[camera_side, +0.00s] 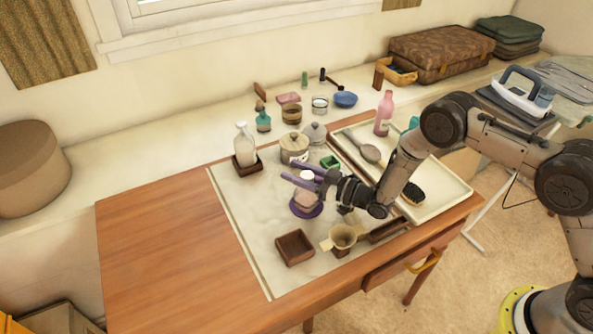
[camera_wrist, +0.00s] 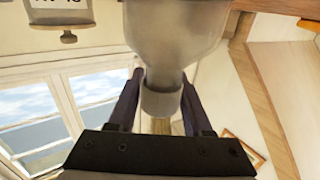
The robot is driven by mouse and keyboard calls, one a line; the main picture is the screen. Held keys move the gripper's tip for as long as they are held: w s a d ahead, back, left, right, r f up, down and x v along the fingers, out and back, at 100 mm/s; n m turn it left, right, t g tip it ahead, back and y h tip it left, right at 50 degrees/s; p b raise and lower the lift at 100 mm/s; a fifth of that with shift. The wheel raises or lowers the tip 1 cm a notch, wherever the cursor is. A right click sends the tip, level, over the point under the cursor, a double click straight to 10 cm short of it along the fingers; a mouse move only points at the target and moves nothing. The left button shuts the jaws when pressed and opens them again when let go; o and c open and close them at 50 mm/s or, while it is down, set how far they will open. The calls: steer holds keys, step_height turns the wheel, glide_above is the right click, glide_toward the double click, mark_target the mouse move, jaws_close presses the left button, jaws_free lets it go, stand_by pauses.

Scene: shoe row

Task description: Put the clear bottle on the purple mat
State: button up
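The clear bottle (camera_side: 307,193) is see-through, with a pale cap, and is upright on or just over the round purple mat (camera_side: 306,211); I cannot tell if its base touches. My gripper (camera_side: 303,174) reaches in from the right, level, with its purple fingers on either side of the bottle's neck. In the wrist view the picture is upside down: the bottle (camera_wrist: 175,35) hangs from the top, and its neck and cap are centred between my fingers (camera_wrist: 161,100), which look closed against it. The bottle hides part of the mat.
A whitish bottle (camera_side: 244,147) stands in a brown wooden holder behind left. A lidded jar (camera_side: 294,150) is close behind my gripper. An empty wooden box (camera_side: 294,247) and a cream cup (camera_side: 342,237) are in front. A tray (camera_side: 440,203) lies right; the left tabletop (camera_side: 165,235) is clear.

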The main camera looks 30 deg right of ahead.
steer(key=shift+o, duration=1.1)
steer(key=v, duration=0.7)
steer(key=shift+s+d+r, duration=0.15)
steer(key=shift+s+r, duration=0.05)
steer(key=shift+s, duration=0.05)
